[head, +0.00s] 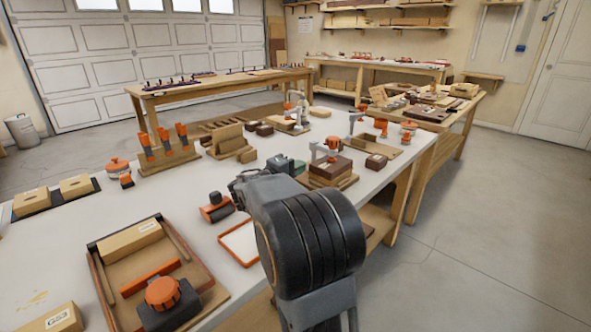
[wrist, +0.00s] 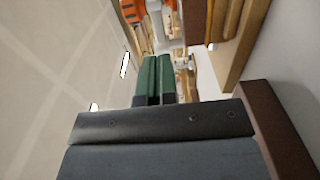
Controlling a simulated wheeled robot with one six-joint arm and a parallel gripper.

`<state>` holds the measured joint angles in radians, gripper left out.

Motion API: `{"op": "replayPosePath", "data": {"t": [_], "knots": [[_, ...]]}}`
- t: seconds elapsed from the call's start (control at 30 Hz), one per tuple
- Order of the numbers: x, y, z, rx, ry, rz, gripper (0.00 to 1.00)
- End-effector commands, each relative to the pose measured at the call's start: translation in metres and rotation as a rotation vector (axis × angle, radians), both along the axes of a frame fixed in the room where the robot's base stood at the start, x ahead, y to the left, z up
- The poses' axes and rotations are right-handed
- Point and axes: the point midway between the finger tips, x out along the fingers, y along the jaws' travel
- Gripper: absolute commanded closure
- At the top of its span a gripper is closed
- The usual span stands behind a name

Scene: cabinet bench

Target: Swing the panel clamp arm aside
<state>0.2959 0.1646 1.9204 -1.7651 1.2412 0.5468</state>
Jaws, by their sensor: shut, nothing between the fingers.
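A grey clamp arm (head: 316,151) with an orange knob (head: 332,143) stands over a stack of dark brown boards (head: 330,171), right of the middle in the head view. My gripper (head: 296,166) is just left of this stack, low over the bench and partly hidden behind my own arm. Its green fingers (wrist: 158,72) are shut together and empty in the wrist view. I cannot tell whether the fingertips touch the clamp or the boards. A second grey clamp (head: 352,122) stands farther back on a wooden board.
The white bench top (head: 75,236) carries a tray (head: 207,288) at the front left. An orange-handled tool rack (head: 165,158), wooden blocks (head: 230,146) and an orange-rimmed white tray (head: 238,240) stand around my arm. In the wrist view, a dark brown surface (wrist: 272,125) is close on the right.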

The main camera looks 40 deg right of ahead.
Motion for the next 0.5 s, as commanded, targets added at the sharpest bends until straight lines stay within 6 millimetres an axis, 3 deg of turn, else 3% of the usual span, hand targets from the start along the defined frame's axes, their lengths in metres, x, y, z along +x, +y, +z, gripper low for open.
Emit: {"op": "replayPosePath", "data": {"t": [0.2,0.5], "knots": [[0.003,-0.044,-0.001,0.0,-0.001,-0.004,1.0],[0.007,-0.087,-0.001,0.0,0.0,-0.002,1.0]]}}
